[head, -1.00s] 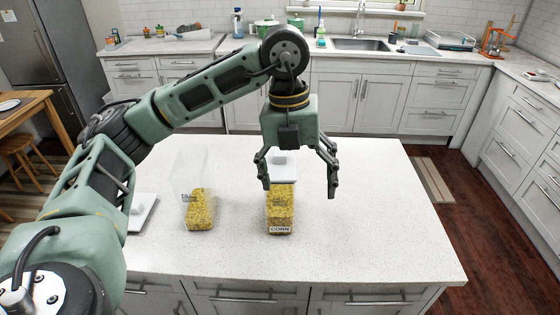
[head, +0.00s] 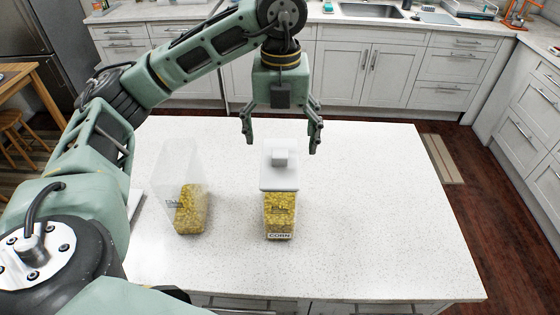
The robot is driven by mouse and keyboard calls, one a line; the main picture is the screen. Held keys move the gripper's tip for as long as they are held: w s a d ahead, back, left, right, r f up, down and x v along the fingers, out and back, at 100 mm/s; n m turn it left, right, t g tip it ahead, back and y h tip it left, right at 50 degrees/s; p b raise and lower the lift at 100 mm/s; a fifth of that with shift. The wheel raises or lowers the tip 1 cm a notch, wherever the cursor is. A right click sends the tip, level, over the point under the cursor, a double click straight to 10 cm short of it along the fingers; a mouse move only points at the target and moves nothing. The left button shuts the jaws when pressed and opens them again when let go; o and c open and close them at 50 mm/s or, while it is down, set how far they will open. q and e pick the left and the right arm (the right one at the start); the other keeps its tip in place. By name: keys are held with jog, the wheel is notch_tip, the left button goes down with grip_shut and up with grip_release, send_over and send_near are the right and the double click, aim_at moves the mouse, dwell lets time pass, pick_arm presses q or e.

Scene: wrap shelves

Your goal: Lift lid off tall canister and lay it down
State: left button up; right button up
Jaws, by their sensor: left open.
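A clear canister (head: 280,211) with yellow contents and a CORN label stands upright on the white counter. A white lid (head: 279,179) with a square knob (head: 280,158) sits on its top. My left gripper (head: 282,140) is open and empty, fingers pointing down. Its fingertips appear just above and to either side of the knob, apart from the lid; the exact depth is hard to tell. A second clear canister (head: 187,208), also with yellow contents, stands to the left with no lid on it. My right gripper is not in view.
A white flat piece (head: 136,201) lies at the counter's left, mostly hidden behind my left arm. The counter (head: 375,215) is clear to the right of the CORN canister. Cabinets (head: 375,72) and a sink stand beyond the island.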

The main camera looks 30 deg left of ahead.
aim_at(280, 153)
pick_arm(q)
jog(key=f+p, duration=0.2)
jog(key=f, duration=0.1)
jog(key=shift+s, duration=0.2)
notch_tip(280, 153, down, 2)
jog(key=shift+w+a+f, duration=0.1)
jog(key=shift+w+f, duration=0.05)
jog(key=shift+c, duration=0.9)
jog(key=c, duration=1.1)
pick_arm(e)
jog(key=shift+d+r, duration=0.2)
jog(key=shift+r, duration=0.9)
